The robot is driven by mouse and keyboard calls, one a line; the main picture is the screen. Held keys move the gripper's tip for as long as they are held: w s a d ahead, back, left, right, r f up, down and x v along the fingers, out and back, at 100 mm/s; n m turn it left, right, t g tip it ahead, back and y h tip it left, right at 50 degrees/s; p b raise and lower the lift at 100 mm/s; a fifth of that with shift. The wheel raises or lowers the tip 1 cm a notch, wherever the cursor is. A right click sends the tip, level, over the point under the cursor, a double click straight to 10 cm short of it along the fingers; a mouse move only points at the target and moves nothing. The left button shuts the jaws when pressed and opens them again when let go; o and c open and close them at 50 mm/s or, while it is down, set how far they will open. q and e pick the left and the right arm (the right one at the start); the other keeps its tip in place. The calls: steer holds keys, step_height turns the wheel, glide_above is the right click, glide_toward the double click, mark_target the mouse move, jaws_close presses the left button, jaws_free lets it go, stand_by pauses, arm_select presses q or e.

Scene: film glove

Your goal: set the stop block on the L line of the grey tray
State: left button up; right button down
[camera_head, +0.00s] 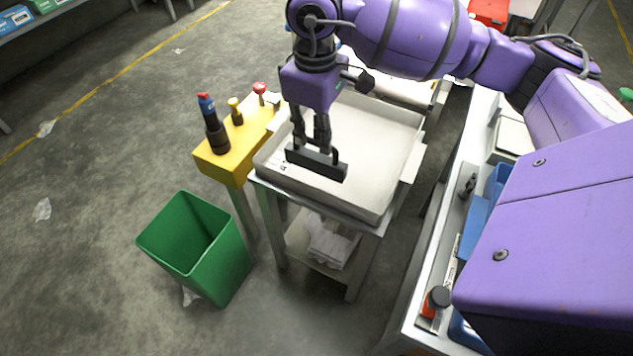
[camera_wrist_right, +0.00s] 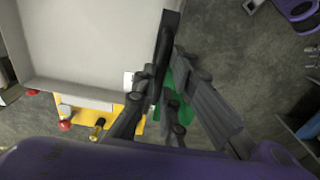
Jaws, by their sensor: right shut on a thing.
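The stop block is a dark, flat bar (camera_head: 316,164). My right gripper (camera_head: 318,148) is shut on it, and it hangs over the front left part of the grey tray. The wrist view also shows the block (camera_wrist_right: 167,45) between the fingers of the right gripper (camera_wrist_right: 165,95). The grey tray (camera_head: 385,122) is shallow, light and open, and sits on a metal stand. Small dark marks show on the tray floor just left of the block; I cannot read them clearly. Whether the block touches the tray floor I cannot tell. My left gripper is not in view.
A yellow holder (camera_head: 222,162) with upright tools stands against the tray's left side. A green bin (camera_head: 197,243) is on the floor at front left. A bench (camera_head: 425,300) with a blue tray and small items runs along the right. Open floor lies at left.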

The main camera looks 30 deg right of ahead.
mark_target(316, 166)
steer(key=shift+f, duration=4.7)
steer(key=shift+f, duration=0.15)
steer(key=c, duration=2.1)
jaws_free()
steer(key=shift+f, duration=0.1)
steer(key=shift+o, duration=1.4)
step_height(316, 166, up, 12)
steer(key=shift+s+r, duration=0.1)
steer(key=shift+r, duration=0.15)
